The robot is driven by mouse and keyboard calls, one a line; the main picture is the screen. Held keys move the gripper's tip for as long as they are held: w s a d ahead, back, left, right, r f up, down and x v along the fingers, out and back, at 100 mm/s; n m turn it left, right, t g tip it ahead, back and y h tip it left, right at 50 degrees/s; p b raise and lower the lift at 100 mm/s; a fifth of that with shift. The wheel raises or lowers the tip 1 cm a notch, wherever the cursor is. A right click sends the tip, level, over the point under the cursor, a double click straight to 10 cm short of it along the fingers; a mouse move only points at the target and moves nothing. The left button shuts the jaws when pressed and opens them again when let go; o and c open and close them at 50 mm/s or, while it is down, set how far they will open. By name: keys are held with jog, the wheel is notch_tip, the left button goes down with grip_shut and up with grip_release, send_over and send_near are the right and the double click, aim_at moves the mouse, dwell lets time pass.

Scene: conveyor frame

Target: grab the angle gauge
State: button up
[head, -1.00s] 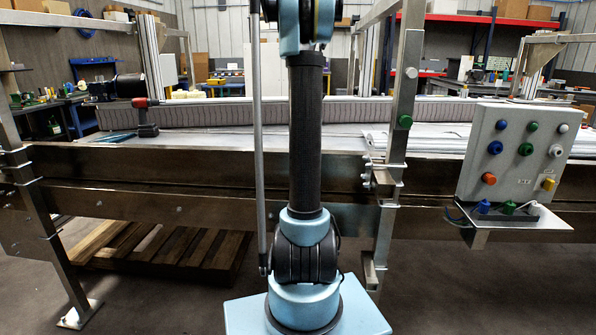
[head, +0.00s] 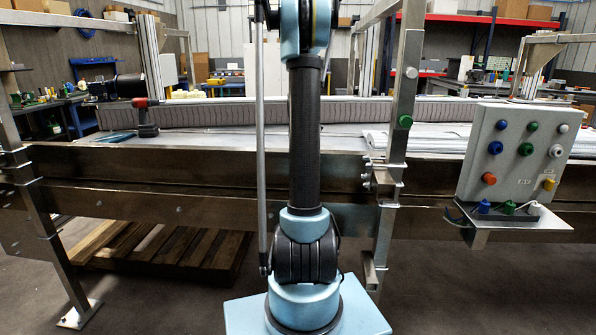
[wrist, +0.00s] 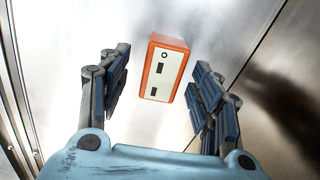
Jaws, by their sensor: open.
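The angle gauge is a small orange box with a white face and dark markings (wrist: 163,72). In the wrist view it lies on a shiny metal surface, toward the upper middle of the picture. My gripper (wrist: 161,60) is open, with one blue-padded finger to the left of the gauge and one to the right. Clear gaps show between the gauge and both fingers; how far the gauge lies beyond the fingertips is hard to tell. I cannot make out the gauge or my gripper in the head view.
A steel conveyor frame (head: 130,196) runs across the head view. A red-and-black drill (head: 146,117) stands on it at left. An upright post (head: 398,110) and a button box (head: 514,150) are to the right. A wooden pallet (head: 165,250) lies underneath.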

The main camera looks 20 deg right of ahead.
jog(key=shift+f, duration=1.05)
jog(key=c, duration=1.2)
jog(key=shift+r, duration=0.1)
